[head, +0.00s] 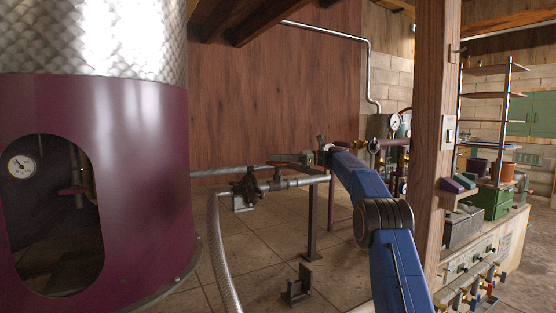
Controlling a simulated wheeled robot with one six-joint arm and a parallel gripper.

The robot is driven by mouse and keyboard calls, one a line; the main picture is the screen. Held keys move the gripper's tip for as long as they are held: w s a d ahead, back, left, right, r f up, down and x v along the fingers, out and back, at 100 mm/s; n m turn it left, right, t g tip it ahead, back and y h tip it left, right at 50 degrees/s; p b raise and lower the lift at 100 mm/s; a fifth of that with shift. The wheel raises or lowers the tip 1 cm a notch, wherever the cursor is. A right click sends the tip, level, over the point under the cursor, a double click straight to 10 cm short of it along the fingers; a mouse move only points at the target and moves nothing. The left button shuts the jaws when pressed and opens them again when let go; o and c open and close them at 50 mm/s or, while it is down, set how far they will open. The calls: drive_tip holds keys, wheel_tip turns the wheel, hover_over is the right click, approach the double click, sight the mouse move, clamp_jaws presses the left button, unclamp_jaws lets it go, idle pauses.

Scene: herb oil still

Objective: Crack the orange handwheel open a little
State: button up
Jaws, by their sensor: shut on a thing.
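A flat orange-brown rim (287,158), which looks like the orange handwheel seen nearly edge-on, sits above a valve on the grey pipework in the middle of the head view. My gripper (311,157) is at its right side, at the end of my blue arm. It is shut on the handwheel, though the fingers are small and dark here and their exact hold on the rim is hard to make out. The valve's stem and body (278,178) show below the rim.
A dark valve or fitting (249,184) with a braided hose (219,240) stands left of the handwheel. A maroon still (145,190) fills the left side. A wooden post (436,130) rises close to my arm on the right. The tiled floor between is mostly clear.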

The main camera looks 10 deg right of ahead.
drive_tip(key=shift+n+g, duration=0.7)
drive_tip(key=shift+g, duration=0.4)
drive_tip(key=o, duration=1.1)
drive_tip(key=shift+c, duration=0.2)
drive_tip(key=shift+d, duration=0.1)
